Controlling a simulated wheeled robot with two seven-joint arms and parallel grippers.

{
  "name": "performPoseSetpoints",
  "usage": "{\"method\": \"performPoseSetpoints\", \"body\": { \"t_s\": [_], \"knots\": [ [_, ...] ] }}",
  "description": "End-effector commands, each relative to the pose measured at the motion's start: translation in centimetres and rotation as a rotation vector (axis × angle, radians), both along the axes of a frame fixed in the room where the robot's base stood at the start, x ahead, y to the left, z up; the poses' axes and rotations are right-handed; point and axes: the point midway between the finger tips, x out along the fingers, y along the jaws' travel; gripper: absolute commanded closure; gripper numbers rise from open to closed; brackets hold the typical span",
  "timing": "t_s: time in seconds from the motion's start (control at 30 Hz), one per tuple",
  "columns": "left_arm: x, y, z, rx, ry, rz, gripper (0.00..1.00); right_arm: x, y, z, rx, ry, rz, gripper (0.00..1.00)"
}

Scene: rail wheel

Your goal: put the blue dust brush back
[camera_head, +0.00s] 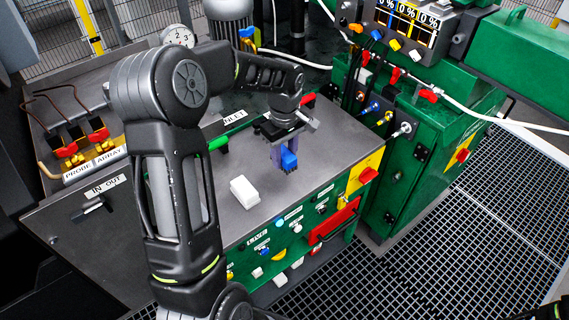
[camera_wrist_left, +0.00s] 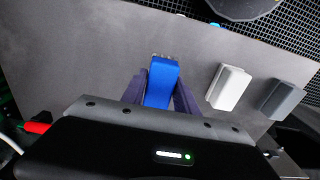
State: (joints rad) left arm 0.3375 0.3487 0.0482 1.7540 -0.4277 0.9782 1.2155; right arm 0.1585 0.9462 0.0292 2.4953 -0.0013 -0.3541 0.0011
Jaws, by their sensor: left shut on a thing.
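The blue dust brush (camera_head: 289,159) is between the purple-grey fingers of my left gripper (camera_head: 283,153), over the grey bench top. In the left wrist view the blue brush (camera_wrist_left: 161,84) points away from the palm, with a finger on each side, and a small pale end shows at its tip. My left gripper is shut on it. I cannot tell whether the brush touches the bench top. My right gripper does not show.
A white block (camera_head: 244,192) lies on the bench top (camera_head: 266,205), left of the brush. A grey block (camera_wrist_left: 281,99) lies beside it in the left wrist view. Green cabinets with knobs and cables stand to the right.

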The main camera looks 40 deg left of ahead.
Motion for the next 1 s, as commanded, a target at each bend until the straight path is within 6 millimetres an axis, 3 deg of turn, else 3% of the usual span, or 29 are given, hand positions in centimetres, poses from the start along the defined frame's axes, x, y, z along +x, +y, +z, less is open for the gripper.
{"method": "performPoseSetpoints", "body": {
  "t_s": [0.17,0.4,0.77,0.8,1.0],
  "knots": [
    [0.0,0.0,-0.5,-0.001,0.001,0.0,0.97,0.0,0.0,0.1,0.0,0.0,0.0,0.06],
    [-0.1,0.0,-3.5,-0.001,0.002,0.0,0.97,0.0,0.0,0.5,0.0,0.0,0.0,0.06],
    [0.0,0.0,-4.0,0.0,-0.001,0.0,0.97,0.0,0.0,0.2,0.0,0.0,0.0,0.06],
    [0.0,0.0,-3.8,0.0,-0.001,0.0,0.61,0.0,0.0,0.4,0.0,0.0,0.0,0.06],
    [0.0,0.0,-3.8,0.0,0.0,0.0,0.45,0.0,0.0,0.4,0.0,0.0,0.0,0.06]
  ]
}}
